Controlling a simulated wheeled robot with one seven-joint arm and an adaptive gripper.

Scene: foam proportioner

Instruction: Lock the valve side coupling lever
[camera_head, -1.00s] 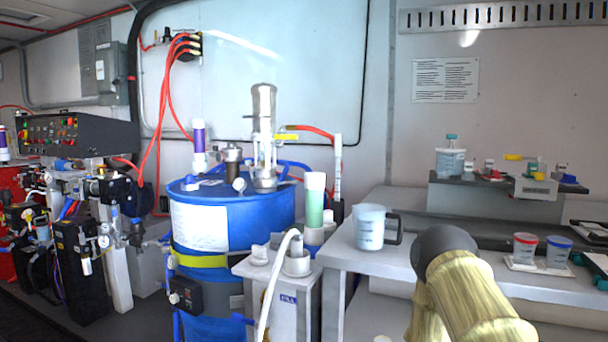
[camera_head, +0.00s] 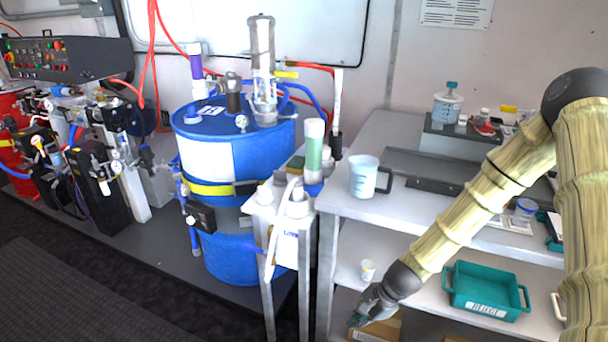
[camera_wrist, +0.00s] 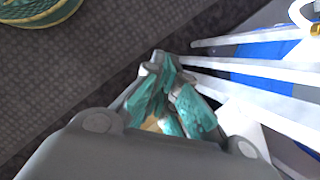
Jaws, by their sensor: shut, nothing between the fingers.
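My gripper (camera_head: 360,314) hangs low in the head view, at the front of the grey bench and right of the small white stand. It is shut and empty; its teal finger pads also show together in the wrist view (camera_wrist: 168,92). A yellow-handled lever (camera_head: 286,74) sits beside the clear pump column on top of the blue drum (camera_head: 215,130), far above and left of my gripper.
The bench (camera_head: 345,200) holds a measuring jug (camera_head: 364,178). Its lower shelf holds a small cup (camera_head: 367,270) and a teal reject tray (camera_head: 486,290), close to my arm. Proportioner equipment (camera_head: 115,165) stands at left. Dark floor (camera_head: 90,285) is clear at front left.

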